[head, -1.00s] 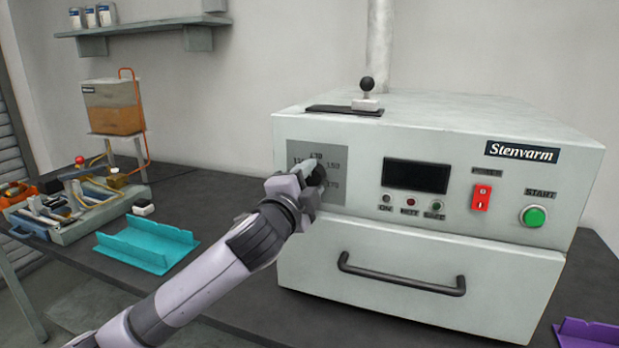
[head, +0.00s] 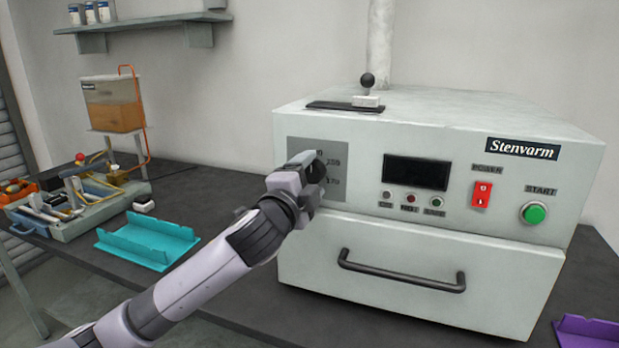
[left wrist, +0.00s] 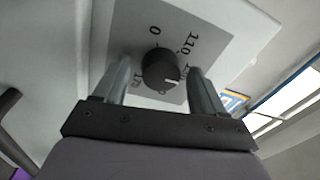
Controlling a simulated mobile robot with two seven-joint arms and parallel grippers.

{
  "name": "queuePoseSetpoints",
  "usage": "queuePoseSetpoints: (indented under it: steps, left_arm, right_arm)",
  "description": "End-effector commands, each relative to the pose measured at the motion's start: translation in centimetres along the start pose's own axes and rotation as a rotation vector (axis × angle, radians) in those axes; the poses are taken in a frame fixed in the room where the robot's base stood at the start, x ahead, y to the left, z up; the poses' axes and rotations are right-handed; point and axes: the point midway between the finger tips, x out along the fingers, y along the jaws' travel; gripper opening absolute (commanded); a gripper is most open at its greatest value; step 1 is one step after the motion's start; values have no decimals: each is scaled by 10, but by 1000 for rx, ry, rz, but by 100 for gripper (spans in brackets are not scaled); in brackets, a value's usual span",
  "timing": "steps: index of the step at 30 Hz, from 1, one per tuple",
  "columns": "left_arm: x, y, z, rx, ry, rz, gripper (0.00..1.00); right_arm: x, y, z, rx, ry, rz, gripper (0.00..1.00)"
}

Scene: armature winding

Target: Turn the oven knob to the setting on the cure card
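The oven (head: 410,280) stands on the dark bench with a grey dial plate (head: 335,200) at the left of its front. My left gripper (head: 312,168) is at this plate and hides the knob in the head view. In the left wrist view the black round knob (left wrist: 158,66) lies between the two fingers, with a visible gap on each side. The gripper is open around it, not clamped. The knob's white mark points to the lower right there, near a partly hidden number. The numbers 0 and 110 show above it. I cannot identify a cure card. My right gripper is out of view.
The oven front also has a dark display (head: 416,173), a red power switch (head: 482,195), a green start button (head: 534,214) and a drawer handle (head: 400,272). A black-knobbed lever (head: 367,92) stands on top. A teal tray (head: 147,242) lies left; a purple tray (head: 588,332) lies right.

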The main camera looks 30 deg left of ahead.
Motion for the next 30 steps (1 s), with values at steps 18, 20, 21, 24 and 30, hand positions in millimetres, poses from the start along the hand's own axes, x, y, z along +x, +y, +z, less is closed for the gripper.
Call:
queuePoseSetpoints:
  steps: [18,20,21,24,30]
  left_arm:
    - [-57,2,0,1,1,0,71]
    - [-62,1,0,1,1,0,71]
    - [-65,1,0,1,0,0,71]
    - [-70,1,0,1,1,1,71]
    - [-72,0,0,0,-1,0,71]
  right_arm:
    - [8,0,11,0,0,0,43]
    - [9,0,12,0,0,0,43]
    - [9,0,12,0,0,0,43]
    - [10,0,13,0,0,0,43]
    - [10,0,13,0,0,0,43]
